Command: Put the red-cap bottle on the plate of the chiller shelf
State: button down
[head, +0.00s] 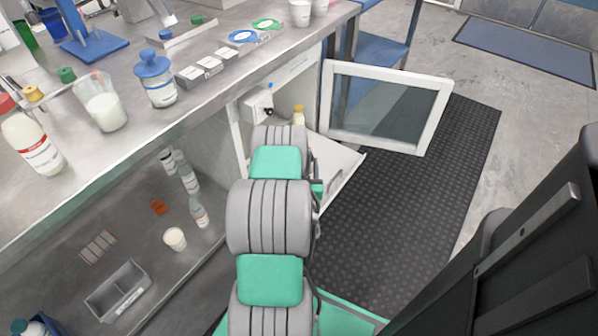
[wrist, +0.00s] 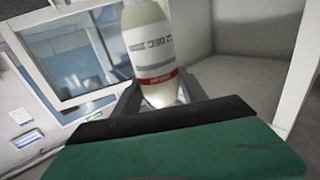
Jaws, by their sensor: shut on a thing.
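In the wrist view, my gripper (wrist: 160,90) is shut on a pale bottle (wrist: 149,45) whose label has black print and a red band. The top of this bottle is out of the picture, so its cap does not show. My gripper is inside or at the front of the white chiller (wrist: 240,75). In the head view, the chiller (head: 285,85) stands open under the bench, and my arm hides the gripper and held bottle. Another bottle with a red cap (head: 32,143) stands on the bench at the left. I cannot make out the plate.
The glass chiller door (head: 388,106) is swung open to the right. The bench (head: 130,150) holds a blue-capped jar (head: 157,80) and a beaker (head: 101,104). Dark floor mat (head: 400,200) is clear beyond the door.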

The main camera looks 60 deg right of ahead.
jog(key=shift+w+d+f+b, duration=0.45)
jog(key=shift+w+d+f, duration=0.4)
jog(key=shift+f, duration=0.8)
jog(key=shift+w+d+f+b, duration=0.55)
jog(key=shift+d+f, duration=0.55)
jog(key=shift+f, duration=0.5)
jog(key=shift+w+d+f+b, duration=0.4)
jog(key=shift+w+d+f, duration=0.5)
jog(key=shift+f, duration=0.75)
jog(key=shift+s+d, duration=0.1)
jog(key=shift+s, duration=0.05)
jog(key=shift+f, duration=0.2)
jog(key=c, duration=0.6)
grip_release()
jog(key=shift+r, duration=0.1)
